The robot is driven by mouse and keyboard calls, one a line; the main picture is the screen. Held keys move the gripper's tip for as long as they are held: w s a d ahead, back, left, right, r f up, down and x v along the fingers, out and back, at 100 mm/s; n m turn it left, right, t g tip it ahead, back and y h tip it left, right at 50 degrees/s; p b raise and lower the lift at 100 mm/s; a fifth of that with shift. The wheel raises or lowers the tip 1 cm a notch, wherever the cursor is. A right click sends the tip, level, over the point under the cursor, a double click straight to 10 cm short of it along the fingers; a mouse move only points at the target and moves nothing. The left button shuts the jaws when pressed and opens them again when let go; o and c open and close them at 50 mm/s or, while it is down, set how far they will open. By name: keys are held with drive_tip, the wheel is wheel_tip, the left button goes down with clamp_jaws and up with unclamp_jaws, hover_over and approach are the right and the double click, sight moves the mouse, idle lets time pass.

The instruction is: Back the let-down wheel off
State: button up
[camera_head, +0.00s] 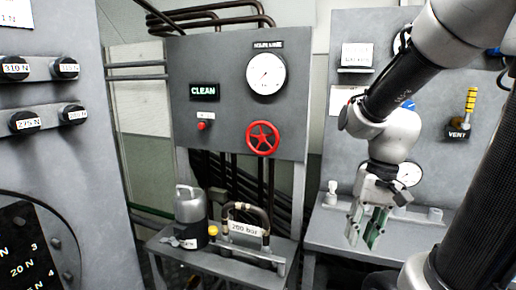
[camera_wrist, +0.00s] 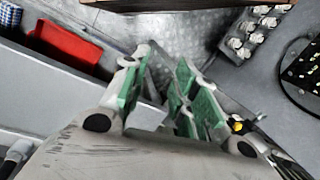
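A red spoked handwheel (camera_head: 262,138), which fits the let-down wheel, is mounted on the grey centre panel (camera_head: 225,150), below a round white gauge (camera_head: 266,74). No label shows on the wheel itself. My gripper (camera_head: 367,228) hangs fingers-down to the right of the wheel and lower than it, well clear of it. In the wrist view my gripper (camera_wrist: 162,68) shows its green-padded fingers apart with nothing between them. I cannot make out the wheel in the wrist view.
Below the wheel, a bench (camera_head: 215,262) holds a grey canister (camera_head: 190,215), a yellow knob (camera_head: 213,230) and a "200 bar" handled piece (camera_head: 246,229). A "CLEAN" sign (camera_head: 204,92) and red button (camera_head: 202,126) sit left of the wheel.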

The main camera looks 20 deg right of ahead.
drive_tip(key=w+a+f+m+g+y, duration=0.1)
drive_tip(key=w+a+f+m+y, duration=0.25)
drive_tip(key=a+m+y, duration=0.5)
drive_tip(key=m+t+y, duration=0.5)
drive_tip(key=m+t, duration=0.6)
drive_tip(key=m, duration=0.2)
approach(258, 147)
drive_tip(key=s+a+f, duration=0.6)
drive_tip(key=a+f, duration=0.1)
drive_tip(key=f, duration=0.3)
drive_tip(key=w+d+r+m+t, duration=0.3)
drive_tip(key=w+r+m+t, duration=0.25)
drive_tip(key=r+t, duration=0.2)
drive_tip(key=shift+n+g+h, duration=0.25)
drive_tip(key=shift+n+h, duration=0.05)
drive_tip(key=shift+h, duration=0.15)
drive_tip(key=x, duration=0.7)
drive_tip(key=shift+w+d, duration=0.15)
drive_tip(key=shift+w, duration=0.25)
drive_tip(key=shift+w+r, duration=0.15)
drive_tip(key=shift+w, duration=0.1)
clamp_jaws()
